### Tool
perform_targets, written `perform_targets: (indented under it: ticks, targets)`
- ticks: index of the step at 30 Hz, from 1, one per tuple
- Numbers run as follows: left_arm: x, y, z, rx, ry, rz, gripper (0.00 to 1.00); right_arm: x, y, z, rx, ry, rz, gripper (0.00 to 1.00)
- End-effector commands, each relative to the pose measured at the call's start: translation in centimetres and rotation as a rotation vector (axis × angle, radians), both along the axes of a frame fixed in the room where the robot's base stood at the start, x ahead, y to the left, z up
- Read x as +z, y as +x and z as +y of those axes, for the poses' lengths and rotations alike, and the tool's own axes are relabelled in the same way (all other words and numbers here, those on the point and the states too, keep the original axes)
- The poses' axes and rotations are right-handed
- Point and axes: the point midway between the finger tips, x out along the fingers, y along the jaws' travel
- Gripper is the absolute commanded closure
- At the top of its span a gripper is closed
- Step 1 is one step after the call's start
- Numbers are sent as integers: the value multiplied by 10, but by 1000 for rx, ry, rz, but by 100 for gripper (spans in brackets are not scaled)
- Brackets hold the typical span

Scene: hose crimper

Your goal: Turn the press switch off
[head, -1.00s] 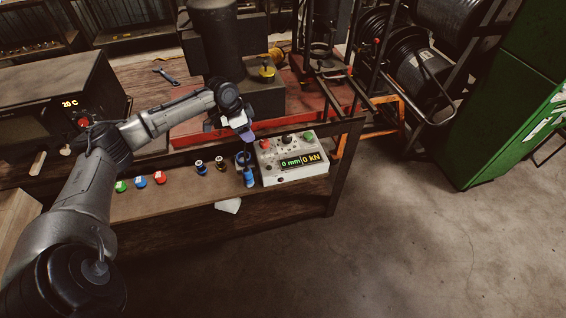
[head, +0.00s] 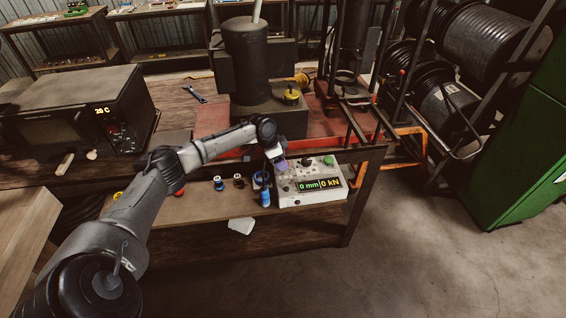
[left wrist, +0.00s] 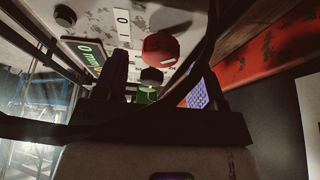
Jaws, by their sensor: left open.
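The press control box (head: 312,197) is pale and worn, with a lit display (head: 320,184) reading 0 mm and 0 kN. A green button (head: 328,160) and a dark knob (head: 305,161) show on its top. In the left wrist view the panel (left wrist: 105,15) carries a red button (left wrist: 160,48), a black knob (left wrist: 152,75), a green button (left wrist: 147,95) and another dark round control (left wrist: 65,15). My left gripper (head: 279,160) is open at the box's left end; its fingers also show in the left wrist view (left wrist: 160,85), with the red button beyond them. I cannot tell whether they touch anything. My right gripper is out of view.
Blue (head: 218,183) and dark (head: 239,181) spools and a blue bottle (head: 265,198) stand left of the box on the bench edge (head: 215,208). The red press base (head: 215,125) lies behind. Open floor is at the right.

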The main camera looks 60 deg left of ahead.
Motion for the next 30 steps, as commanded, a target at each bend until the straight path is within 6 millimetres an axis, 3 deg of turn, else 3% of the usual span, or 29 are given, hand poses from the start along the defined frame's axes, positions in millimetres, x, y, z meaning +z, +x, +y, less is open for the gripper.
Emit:
perform_targets:
  ticks: [7, 18, 30]
  targets:
    - [-16, 7, -3, 1, -1, -2, 36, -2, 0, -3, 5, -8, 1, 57]
    - [-19, 7, -3, 0, 0, -1, 36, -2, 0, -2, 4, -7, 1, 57]
    - [-18, 7, -3, 0, 0, -1, 74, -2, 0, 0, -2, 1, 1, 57]
